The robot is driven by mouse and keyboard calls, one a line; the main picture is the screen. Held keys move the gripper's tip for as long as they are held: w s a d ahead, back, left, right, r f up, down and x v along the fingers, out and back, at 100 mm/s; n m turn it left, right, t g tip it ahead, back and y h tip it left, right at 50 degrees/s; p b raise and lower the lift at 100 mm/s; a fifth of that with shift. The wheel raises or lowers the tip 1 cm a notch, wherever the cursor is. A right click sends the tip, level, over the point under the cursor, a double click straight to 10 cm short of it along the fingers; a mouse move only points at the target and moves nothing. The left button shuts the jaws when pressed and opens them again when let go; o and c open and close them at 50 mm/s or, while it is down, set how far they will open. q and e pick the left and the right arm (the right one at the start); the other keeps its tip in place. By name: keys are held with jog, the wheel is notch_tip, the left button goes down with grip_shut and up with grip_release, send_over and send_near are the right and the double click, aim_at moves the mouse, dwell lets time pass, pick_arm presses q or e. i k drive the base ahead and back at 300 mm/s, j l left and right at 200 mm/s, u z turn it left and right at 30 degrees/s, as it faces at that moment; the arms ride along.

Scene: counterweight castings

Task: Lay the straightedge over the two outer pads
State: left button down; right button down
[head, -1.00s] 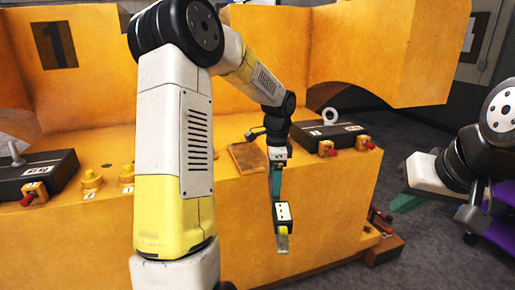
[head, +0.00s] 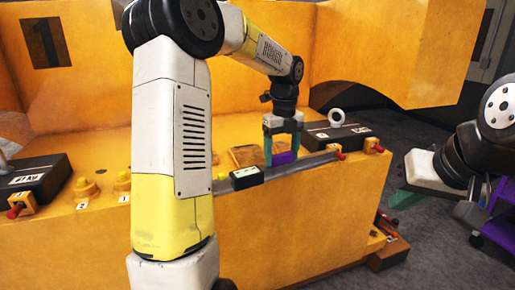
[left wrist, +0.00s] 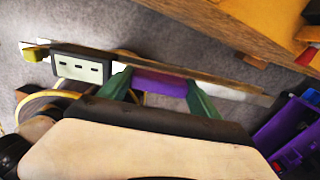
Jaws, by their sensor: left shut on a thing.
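My left gripper (head: 283,150) is shut on the purple grip of the straightedge (head: 308,163), a long grey bar. The bar is held along the front edge of the orange casting; the head view does not settle whether it touches. A dark box with a white dotted face (head: 247,177) is on the bar. The left wrist view shows the purple grip (left wrist: 160,83) between the green fingers. Two yellow pads (head: 87,189) (head: 122,181) with number tags stand left of my arm. My arm may hide others. My right gripper (head: 403,199) is at the right, its opening unclear.
Black blocks with red-knobbed yellow fittings stand on the casting (head: 300,225) at left (head: 35,182) and right (head: 335,134). The right one has a white ring. A brown plate (head: 246,156) lies behind the bar. A purple cart (head: 497,225) stands at right over open floor.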

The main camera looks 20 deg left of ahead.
aim_at(248, 150)
jog(key=i+j, duration=1.05)
